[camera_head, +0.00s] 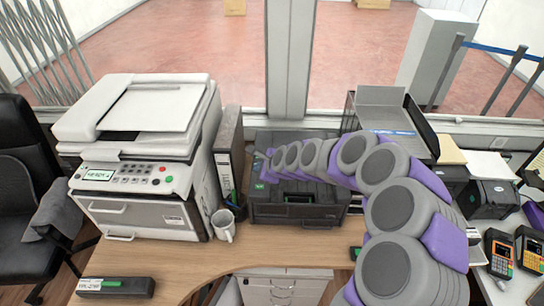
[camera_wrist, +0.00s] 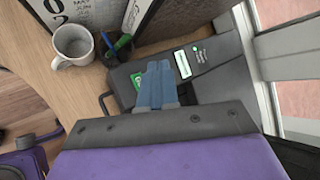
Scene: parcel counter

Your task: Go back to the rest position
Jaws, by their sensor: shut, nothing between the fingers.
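My gripper (camera_wrist: 158,68) shows in the wrist view as two blue-grey fingers shut together, with nothing between them. It is over the dark grey desk machine (camera_wrist: 210,62), which has a small lit display and a green button. In the head view my purple and grey arm reaches in from the lower right, and its far end is over the same machine (camera_head: 298,215). The arm hides part of that machine's top. I cannot tell the height of the fingertips above it.
A white printer (camera_head: 140,150) stands at the left, with a binder (camera_head: 229,148) beside it. A white mug (camera_head: 223,226) and a pen cup (camera_wrist: 119,47) stand close to the machine. Black trays (camera_head: 395,125) stand behind my arm. Card terminals (camera_head: 500,252) sit at the right. The front wooden desk (camera_head: 200,262) has clear room.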

